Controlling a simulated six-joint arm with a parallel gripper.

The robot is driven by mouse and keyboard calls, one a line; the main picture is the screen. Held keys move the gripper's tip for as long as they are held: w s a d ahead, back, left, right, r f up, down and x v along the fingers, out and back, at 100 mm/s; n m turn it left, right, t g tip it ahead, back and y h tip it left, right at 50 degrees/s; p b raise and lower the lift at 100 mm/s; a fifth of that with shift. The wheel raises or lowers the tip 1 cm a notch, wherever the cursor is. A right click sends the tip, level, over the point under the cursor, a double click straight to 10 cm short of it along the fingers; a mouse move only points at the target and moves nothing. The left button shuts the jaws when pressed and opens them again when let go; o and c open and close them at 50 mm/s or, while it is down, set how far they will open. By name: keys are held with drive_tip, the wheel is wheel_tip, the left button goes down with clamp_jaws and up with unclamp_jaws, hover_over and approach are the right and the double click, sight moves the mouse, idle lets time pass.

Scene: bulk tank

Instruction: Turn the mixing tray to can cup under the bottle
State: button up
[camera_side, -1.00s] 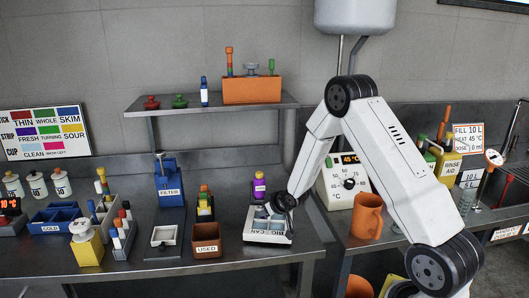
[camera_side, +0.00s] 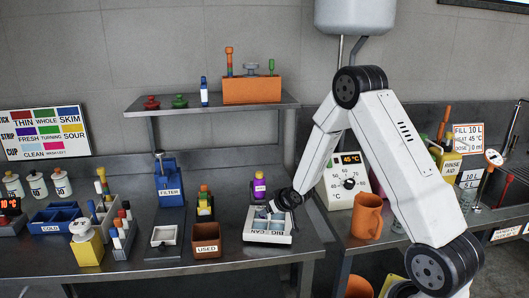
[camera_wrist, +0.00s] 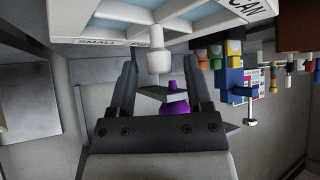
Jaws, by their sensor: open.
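The mixing tray (camera_side: 283,240) is a white block with pale blue cups and a BIG CAN label on its front, on the bench. In the wrist view the tray (camera_wrist: 100,39) fills the top, with SMALL and CAN labels on different sides. A white knob (camera_wrist: 159,66) sticks out from it. The purple-topped bottle (camera_side: 259,186) stands behind the tray; its purple part (camera_wrist: 177,106) also shows in the wrist view. My gripper (camera_side: 278,206) is at the tray's right back. Its fingers (camera_wrist: 161,68) are open, with the knob just beyond the gap between the tips, apparently not gripped.
A brown USED bin (camera_side: 207,252) stands close left of the tray. An orange jug (camera_side: 367,217) and a white temperature box (camera_side: 341,199) stand to the right. A shelf (camera_side: 180,108) runs above the bench behind. The blue FILTER stand (camera_side: 169,190) is farther left.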

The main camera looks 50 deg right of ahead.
drive_tip(key=shift+v, duration=2.55)
drive_tip(key=shift+d, duration=0.1)
drive_tip(key=n+t+y, duration=0.3)
drive_tip(key=n+y, duration=0.6)
hover_over(291, 221)
drive_tip(key=shift+d+f, duration=0.15)
drive_tip(key=shift+f, duration=0.7)
drive_tip(key=shift+x, duration=3.95)
